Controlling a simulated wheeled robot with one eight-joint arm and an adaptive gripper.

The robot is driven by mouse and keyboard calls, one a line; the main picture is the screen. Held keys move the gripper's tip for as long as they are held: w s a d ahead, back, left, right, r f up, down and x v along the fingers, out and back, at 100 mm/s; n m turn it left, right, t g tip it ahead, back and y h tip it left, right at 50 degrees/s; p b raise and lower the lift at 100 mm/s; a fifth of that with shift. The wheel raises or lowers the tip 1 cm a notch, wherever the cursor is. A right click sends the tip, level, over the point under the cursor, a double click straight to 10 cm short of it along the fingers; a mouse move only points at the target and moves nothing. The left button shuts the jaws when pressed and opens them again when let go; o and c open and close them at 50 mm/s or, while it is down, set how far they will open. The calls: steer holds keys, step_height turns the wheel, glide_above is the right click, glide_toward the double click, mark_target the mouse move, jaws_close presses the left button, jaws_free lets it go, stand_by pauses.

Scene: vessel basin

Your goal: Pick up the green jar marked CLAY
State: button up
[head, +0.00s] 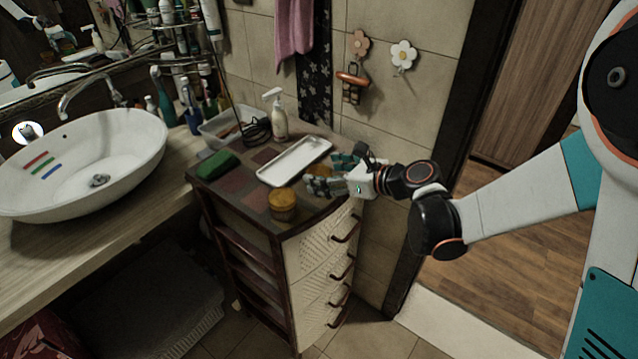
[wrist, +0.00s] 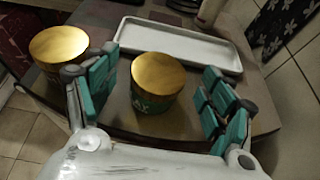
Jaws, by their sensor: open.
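A green jar with a gold lid (wrist: 157,84) stands upright on the cabinet top in the wrist view. Part of its label shows, ending in "AY". My gripper (wrist: 160,88) is open, with one teal-padded finger on each side of this jar and gaps between pads and jar. In the head view my gripper (head: 330,174) is low over the right edge of the cabinet top, and its fingers hide most of the jar. A second gold-lidded jar (wrist: 59,46) stands left of the left finger; it also shows in the head view (head: 282,204).
A white tray (wrist: 180,40) lies just beyond the green jar; it shows in the head view too (head: 294,161). A green block (head: 217,164), a pump bottle (head: 279,118) and a plastic bin (head: 220,128) are farther back and left. The tiled wall is close on the right.

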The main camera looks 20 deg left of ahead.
steer(key=x, duration=0.3)
steer(key=shift+d+b, duration=0.1)
steer(key=shift+b, duration=0.2)
steer(key=shift+s, duration=0.1)
steer(key=c, duration=1.3)
steer(key=shift+r, duration=0.1)
